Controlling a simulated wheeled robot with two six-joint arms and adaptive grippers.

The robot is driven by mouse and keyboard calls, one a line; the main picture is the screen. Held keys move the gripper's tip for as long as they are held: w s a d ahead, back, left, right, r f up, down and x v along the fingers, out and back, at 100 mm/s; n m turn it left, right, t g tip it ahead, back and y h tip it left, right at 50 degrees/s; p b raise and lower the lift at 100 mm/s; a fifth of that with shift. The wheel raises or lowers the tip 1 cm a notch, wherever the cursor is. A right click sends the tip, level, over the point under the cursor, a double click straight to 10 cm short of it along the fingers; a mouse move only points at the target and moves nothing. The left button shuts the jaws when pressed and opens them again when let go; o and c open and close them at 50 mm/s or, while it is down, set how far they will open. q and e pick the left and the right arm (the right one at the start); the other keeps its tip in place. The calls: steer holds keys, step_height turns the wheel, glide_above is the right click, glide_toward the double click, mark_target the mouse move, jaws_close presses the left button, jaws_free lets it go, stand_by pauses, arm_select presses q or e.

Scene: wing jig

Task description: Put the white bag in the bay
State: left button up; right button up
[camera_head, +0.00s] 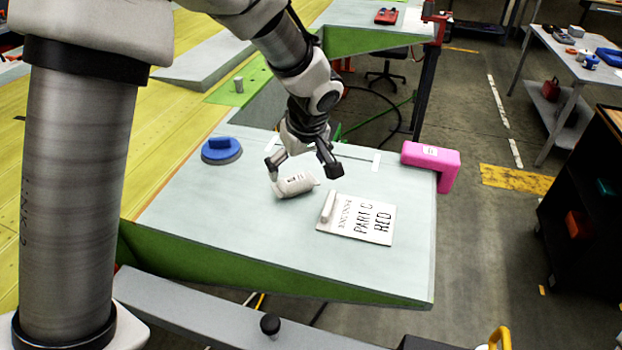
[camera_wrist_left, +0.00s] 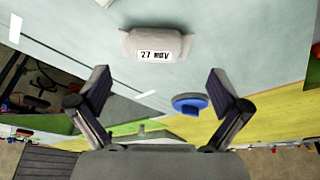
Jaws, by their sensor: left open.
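The white bag (camera_head: 295,185) lies on the pale grey panel (camera_head: 300,258), just under my left gripper (camera_head: 303,168). In the left wrist view the bag (camera_wrist_left: 155,45) shows a label reading "27 NOV", and it lies beyond the spread fingers of my left gripper (camera_wrist_left: 160,92). The left gripper is open with nothing between its fingers. In the head view its fingers straddle the upper side of the bag; I cannot tell whether they touch it. No place marked as a bay can be made out. My right gripper is not in view.
A blue round-based object (camera_head: 221,150) sits left of the bag. A pink angled block (camera_head: 431,157) sits on the right edge. The panel's front is clear.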

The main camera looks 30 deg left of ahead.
mark_target(295, 179)
arm_select(q)
steer(key=shift+w+a+r+y, duration=0.15)
steer(key=shift+w+y, duration=0.15)
steer(key=shift+w, duration=0.2)
steer(key=p+x, duration=0.2)
steer(key=x, duration=0.2)
steer(key=shift+s+a, duration=0.1)
steer(key=shift+s, duration=0.1)
steer(key=f, duration=0.1)
steer(key=w+f, duration=0.1)
steer(key=f, duration=0.1)
steer(key=shift+a, duration=0.2)
steer(key=shift+w+f, duration=0.15)
steer(key=shift+f, duration=0.05)
steer(key=shift+a, duration=0.1)
steer(key=shift+c, duration=0.7)
steer(key=shift+s+r, duration=0.15)
steer(key=shift+s, duration=0.1)
steer(key=c, duration=1)
